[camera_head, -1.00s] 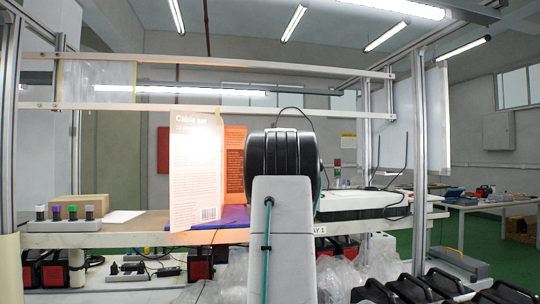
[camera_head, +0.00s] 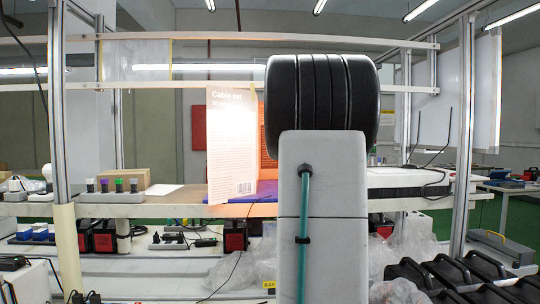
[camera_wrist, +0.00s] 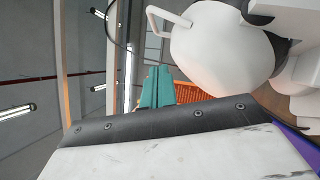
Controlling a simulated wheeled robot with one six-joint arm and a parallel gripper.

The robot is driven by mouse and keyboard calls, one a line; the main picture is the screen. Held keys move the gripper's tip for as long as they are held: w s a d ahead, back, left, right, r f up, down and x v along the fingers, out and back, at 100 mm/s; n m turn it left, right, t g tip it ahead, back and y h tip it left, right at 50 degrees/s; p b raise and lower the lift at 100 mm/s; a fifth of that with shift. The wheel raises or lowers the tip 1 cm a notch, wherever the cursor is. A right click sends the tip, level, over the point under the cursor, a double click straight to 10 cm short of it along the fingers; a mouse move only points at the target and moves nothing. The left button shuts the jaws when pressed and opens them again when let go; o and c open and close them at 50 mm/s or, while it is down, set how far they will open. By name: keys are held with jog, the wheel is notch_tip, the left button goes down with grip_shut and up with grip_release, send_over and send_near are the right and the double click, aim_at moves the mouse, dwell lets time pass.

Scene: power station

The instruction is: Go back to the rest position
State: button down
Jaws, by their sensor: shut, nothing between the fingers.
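My gripper (camera_wrist: 157,88) shows in the wrist view as two teal fingers, shut together with nothing between them. My gripper does not show in the head view. There, my white arm link with its teal cable and my black ridged joint stand upright in front of the bench (camera_head: 150,211), hiding part of it.
Black cases (camera_head: 455,275) fill the lower right. A white marbled panel with a black edge (camera_wrist: 180,158) crosses the wrist view's bottom.

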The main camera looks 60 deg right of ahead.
jog(key=w+a+f+m+t+y, duration=0.1)
jog(key=w+f+m+y, duration=0.15)
jog(key=f, duration=0.35)
jog(key=w+a+f+m+t+y, duration=0.2)
jog(key=f+y, duration=0.1)
jog(key=f, duration=0.2)
jog(key=w+a+f+m+y, duration=0.1)
jog(key=w+a+f+y, duration=0.2)
jog(key=a, duration=0.4)
jog(key=w+a+f+m+y, duration=0.1)
jog(key=a+f+y, duration=0.2)
jog(key=a+f, duration=0.3)
jog(key=w+a+f+m+y, duration=0.1)
jog(key=w+a+f+y, duration=0.15)
jog(key=a, duration=0.55)
jog(key=s+a+f+m+g+y, duration=0.1)
jog(key=s+a+f+y, duration=0.15)
jog(key=a, duration=0.65)
jog(key=s+a+f+g+y, duration=0.15)
jog(key=a+f, duration=0.25)
jog(key=a, duration=0.6)
jog(key=s+a+f+n+g+y, duration=0.1)
jog(key=s+a+f+n, duration=0.1)
jog(key=s+a, duration=0.5)
jog(key=s+a+f+n+g+y, duration=0.1)
jog(key=s+a, duration=0.6)
jog(key=a, duration=0.7)
jog(key=shift+s+a+f+n+g, duration=0.25)
jog(key=shift+f+n+g, duration=0.15)
jog(key=shift+f, duration=0.2)
